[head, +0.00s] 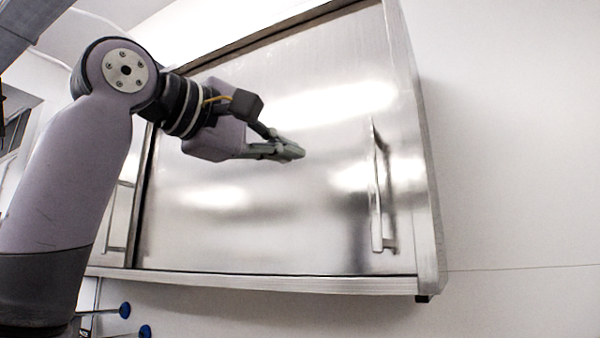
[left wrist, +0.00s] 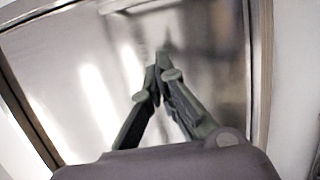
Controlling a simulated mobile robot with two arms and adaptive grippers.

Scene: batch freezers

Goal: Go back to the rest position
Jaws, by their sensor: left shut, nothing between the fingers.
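My left gripper (head: 292,152) is raised in front of the steel wall cabinet, its fingers pointing right toward the door handle. It is shut and empty. Its closed fingertips also show in the left wrist view (left wrist: 160,68), with the shiny steel surface behind them. In the head view the gripper stands apart from the vertical handle (head: 376,190). My right gripper is in neither view.
The steel cabinet (head: 260,215) hangs on a white wall, its large door shut. Another handle (head: 120,215) shows at its left, behind my arm. Blue-ended pegs (head: 125,310) stick out below left. The wall right of the cabinet is bare.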

